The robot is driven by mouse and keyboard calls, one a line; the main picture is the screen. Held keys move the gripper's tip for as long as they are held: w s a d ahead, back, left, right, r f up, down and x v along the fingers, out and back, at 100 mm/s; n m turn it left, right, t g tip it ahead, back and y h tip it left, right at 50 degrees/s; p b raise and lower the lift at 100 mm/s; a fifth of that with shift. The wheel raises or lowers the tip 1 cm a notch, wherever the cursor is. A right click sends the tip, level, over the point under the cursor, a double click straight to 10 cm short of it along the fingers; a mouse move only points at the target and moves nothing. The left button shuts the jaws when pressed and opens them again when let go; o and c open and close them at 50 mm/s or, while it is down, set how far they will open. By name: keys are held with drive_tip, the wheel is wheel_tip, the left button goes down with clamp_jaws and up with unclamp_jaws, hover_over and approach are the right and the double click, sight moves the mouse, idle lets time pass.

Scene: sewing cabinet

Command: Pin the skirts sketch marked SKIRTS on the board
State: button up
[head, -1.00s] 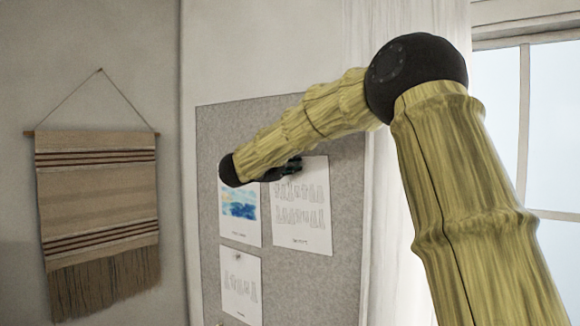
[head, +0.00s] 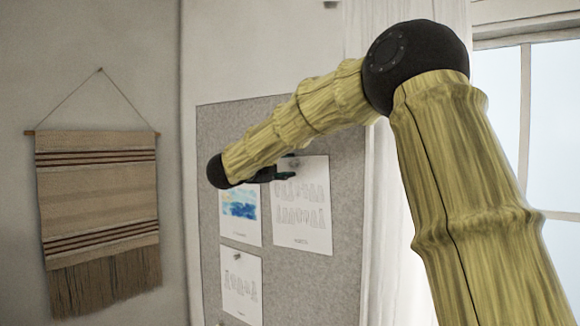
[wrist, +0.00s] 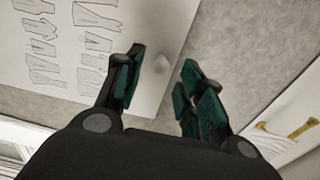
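A white sheet with two rows of garment outlines (head: 302,215) lies flat on the grey board (head: 340,130); its small label is too blurred to read, so I cannot tell if it says SKIRTS. It also shows in the wrist view (wrist: 70,45). In the head view my gripper (head: 284,176) is at the sheet's top edge, partly hidden by my wrist.
A blue painted picture (head: 240,208) hangs left of the sheet, partly behind my wrist. Below it is a pinned sheet with one row of outlines (head: 241,290). A striped wall hanging (head: 98,190) is farther left; a curtain and window are right.

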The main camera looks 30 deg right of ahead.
drive_tip(key=v, duration=0.8)
